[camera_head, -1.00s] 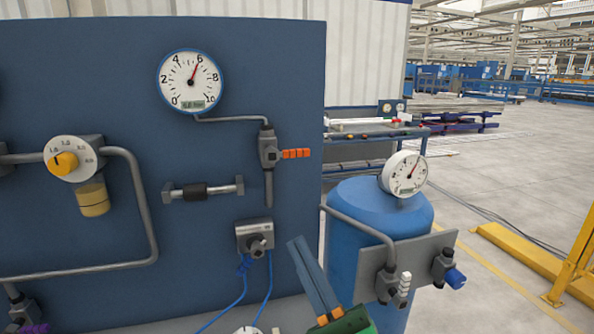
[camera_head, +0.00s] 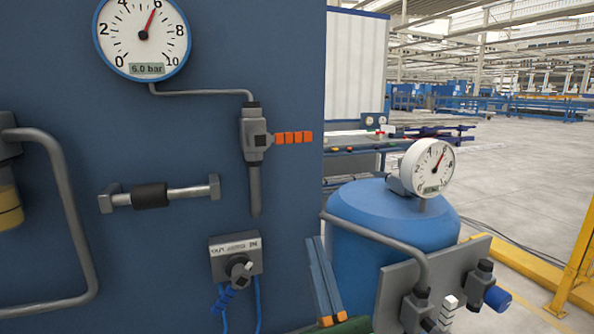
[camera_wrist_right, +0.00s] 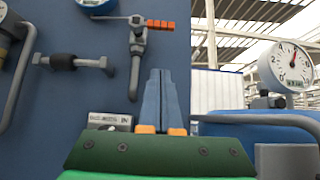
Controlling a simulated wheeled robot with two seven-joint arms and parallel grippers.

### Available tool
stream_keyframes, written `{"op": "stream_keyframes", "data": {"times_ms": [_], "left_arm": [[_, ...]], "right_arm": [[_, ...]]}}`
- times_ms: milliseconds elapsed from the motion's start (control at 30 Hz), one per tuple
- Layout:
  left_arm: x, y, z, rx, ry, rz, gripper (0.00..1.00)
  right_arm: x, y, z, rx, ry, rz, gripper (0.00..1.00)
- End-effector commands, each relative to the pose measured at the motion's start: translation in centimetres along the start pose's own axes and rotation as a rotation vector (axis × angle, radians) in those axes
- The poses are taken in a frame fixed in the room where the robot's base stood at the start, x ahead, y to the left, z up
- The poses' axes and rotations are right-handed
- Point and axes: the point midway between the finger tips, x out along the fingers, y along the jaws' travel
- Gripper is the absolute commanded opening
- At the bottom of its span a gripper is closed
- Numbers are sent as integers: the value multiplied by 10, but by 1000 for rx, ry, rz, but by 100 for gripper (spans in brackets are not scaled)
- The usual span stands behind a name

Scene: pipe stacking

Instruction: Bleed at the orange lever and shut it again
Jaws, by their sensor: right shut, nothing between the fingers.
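The orange lever (camera_head: 294,138) points sideways to the right from a grey valve (camera_head: 254,140) on the blue panel (camera_head: 200,90). A pipe end hangs straight down below the valve. My left gripper is not in view.
A blue tank (camera_head: 375,240) with a white gauge (camera_head: 427,167) stands right of the panel, behind a grey plate with valves. A horizontal bar (camera_head: 160,194) is at left.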

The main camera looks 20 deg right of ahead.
Motion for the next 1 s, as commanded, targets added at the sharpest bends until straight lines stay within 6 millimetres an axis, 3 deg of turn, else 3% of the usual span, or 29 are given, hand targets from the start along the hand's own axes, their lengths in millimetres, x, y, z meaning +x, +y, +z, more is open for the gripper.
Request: {"op": "stream_keyframes", "data": {"times_ms": [167,600,800,1000], "left_arm": [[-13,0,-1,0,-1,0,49],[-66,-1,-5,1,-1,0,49],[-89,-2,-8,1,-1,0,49],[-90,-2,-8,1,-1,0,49]], "right_arm": [[18,0,4,-1,-2,0,0],[112,0,11,-2,-1,1,0],[128,0,28,0,0,0,0],[129,0,29,-1,0,0,0]]}}
